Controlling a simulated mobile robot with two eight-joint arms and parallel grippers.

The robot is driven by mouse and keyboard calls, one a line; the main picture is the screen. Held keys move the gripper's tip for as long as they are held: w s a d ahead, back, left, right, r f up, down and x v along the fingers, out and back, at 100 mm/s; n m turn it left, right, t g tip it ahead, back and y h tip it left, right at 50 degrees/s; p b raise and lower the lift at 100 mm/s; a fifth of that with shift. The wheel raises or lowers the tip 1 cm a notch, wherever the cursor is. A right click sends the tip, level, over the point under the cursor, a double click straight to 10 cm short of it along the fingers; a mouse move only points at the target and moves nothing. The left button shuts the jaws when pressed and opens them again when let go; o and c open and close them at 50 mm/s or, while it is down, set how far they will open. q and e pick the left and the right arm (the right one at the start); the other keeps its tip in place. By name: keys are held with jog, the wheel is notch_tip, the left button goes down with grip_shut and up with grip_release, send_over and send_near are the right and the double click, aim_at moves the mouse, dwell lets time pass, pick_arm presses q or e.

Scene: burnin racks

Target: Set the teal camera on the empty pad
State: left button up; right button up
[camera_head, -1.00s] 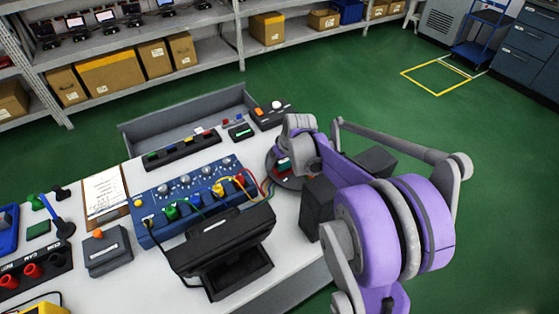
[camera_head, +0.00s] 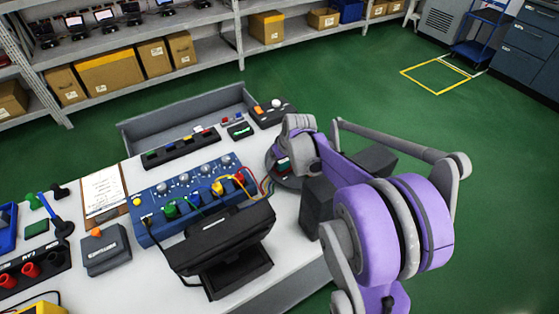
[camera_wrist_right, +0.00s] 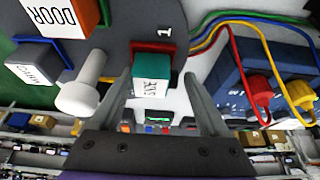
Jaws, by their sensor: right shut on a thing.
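The teal camera (camera_wrist_right: 150,88), a small block with a white label reading SIDE, is between the fingers of my right gripper (camera_wrist_right: 160,80) in the right wrist view. The gripper is shut on it. A red pad (camera_wrist_right: 150,47) marked 1 lies right behind the camera on a dark round plate (camera_wrist_right: 115,40); I cannot tell whether they touch. In the head view a bit of teal (camera_head: 283,164) shows under my right wrist, and the plate (camera_head: 276,178) is mostly hidden by my arm. My left gripper is not in view.
On the plate, an orange block labelled DOOR (camera_wrist_right: 70,25), a grey block (camera_wrist_right: 38,66) and a pale post (camera_wrist_right: 82,90) stand close to the gripper. A blue panel (camera_head: 160,205) with coloured cables is beside it. A black stand (camera_head: 222,237) is in front.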

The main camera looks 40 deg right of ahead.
jog(key=shift+f, duration=0.3)
jog(key=o, duration=1.3)
jog(key=shift+r, duration=0.1)
jog(key=v, duration=1)
jog(key=shift+r, duration=0.35)
jog(key=shift+s, duration=0.1)
